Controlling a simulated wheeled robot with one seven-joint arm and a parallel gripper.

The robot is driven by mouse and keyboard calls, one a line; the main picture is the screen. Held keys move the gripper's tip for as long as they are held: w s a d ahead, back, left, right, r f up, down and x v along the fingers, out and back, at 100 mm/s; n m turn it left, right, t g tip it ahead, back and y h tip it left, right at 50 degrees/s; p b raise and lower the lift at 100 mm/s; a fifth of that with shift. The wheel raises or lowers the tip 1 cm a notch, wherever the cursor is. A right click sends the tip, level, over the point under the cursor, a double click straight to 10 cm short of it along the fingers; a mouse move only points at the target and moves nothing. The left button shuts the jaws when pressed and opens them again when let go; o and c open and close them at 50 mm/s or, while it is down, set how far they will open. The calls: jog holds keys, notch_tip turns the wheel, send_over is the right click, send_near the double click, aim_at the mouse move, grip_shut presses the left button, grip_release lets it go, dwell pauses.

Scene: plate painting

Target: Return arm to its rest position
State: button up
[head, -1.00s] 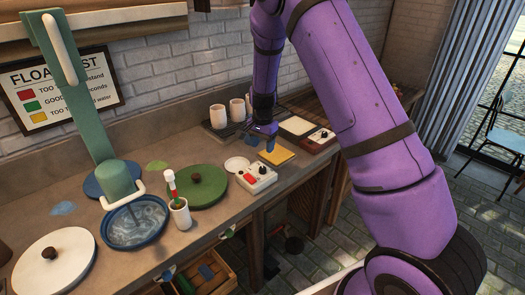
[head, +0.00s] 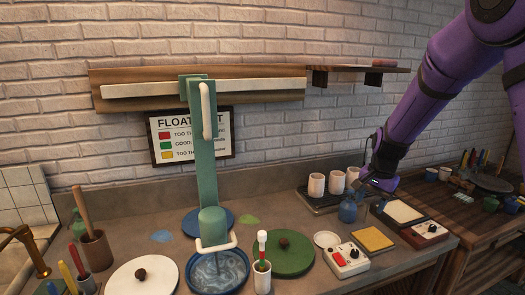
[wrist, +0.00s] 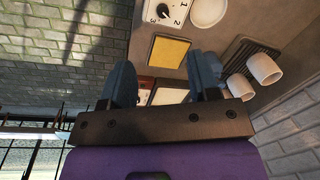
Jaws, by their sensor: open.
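My purple arm reaches in from the upper right of the head view and ends in my gripper (head: 362,200). My gripper is above the counter near the white cups (head: 337,181) and a yellow pad (head: 372,239). In the wrist view, the two blue-grey fingers of my gripper (wrist: 163,75) stand wide apart with nothing between them. Beyond them the wrist view shows the yellow pad (wrist: 170,51), white cups (wrist: 263,67) and part of a control box (wrist: 165,12).
A green stand (head: 206,150) rises over a blue bowl (head: 217,286) of liquid. A green lid (head: 297,262), a control box (head: 347,260) and a side table (head: 460,207) lie to the right.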

jog(key=s+r+n+t, duration=0.3)
jog(key=s+r+n, duration=0.3)
jog(key=s+r, duration=1.45)
jog(key=s+f+n+t, duration=0.1)
jog(key=s+n, duration=0.2)
jog(key=s, duration=0.9)
jog(key=shift+s+a+h, duration=0.3)
jog(key=shift+a+h, duration=0.1)
